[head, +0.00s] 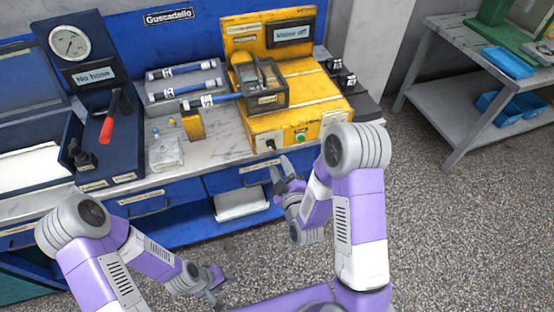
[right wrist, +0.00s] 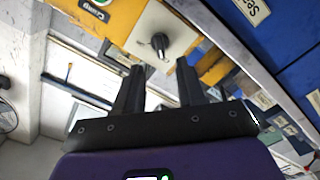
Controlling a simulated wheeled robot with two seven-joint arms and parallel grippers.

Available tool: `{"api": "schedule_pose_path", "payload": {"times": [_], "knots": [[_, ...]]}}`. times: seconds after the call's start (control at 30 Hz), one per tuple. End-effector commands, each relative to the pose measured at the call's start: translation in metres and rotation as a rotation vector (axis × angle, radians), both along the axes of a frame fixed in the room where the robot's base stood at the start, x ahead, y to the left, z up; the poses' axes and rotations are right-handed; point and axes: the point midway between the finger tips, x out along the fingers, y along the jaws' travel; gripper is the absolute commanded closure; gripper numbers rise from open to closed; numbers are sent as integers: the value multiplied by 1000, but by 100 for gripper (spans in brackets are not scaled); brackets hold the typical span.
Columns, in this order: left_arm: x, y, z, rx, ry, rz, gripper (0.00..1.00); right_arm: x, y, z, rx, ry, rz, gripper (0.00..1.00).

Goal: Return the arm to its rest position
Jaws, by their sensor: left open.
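My right arm is bent in front of the bench. Its gripper (head: 284,172) is just in front of the blue drawers, below the yellow machine (head: 313,98). In the right wrist view its two dark fingers (right wrist: 160,82) stand apart with nothing between them. A black knob (right wrist: 160,42) on the yellow machine shows beyond the fingertips, apart from them. My left arm is at the lower left. Its gripper (head: 217,281) is low in front of the bench, open and clear of it.
The bench edge and blue drawers (head: 148,202) lie close to my right gripper. A red-handled lever (head: 107,128), a rack with blue-ended rods (head: 184,87) and a yellow block (head: 193,125) are on the bench. A grey table (head: 453,45) stands at right. The floor (head: 450,235) at right is clear.

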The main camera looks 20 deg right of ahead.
Motion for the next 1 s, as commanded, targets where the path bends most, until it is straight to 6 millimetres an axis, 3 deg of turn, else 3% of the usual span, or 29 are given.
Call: {"api": "schedule_pose_path", "payload": {"times": [0.53,0.63,0.73,0.83,1.0], "knots": [[0,0,0,0,0,0,57,-2,0,0,1,2,1,61],[0,0,1,0,0,0,57,-3,0,-10,31,46,3,61],[0,0,5,0,0,0,57,-7,2,-38,125,180,6,61],[0,0,9,0,0,0,57,-21,7,-83,286,400,-9,61],[0,0,18,0,0,0,57,-73,21,-158,601,834,-122,61]]}}
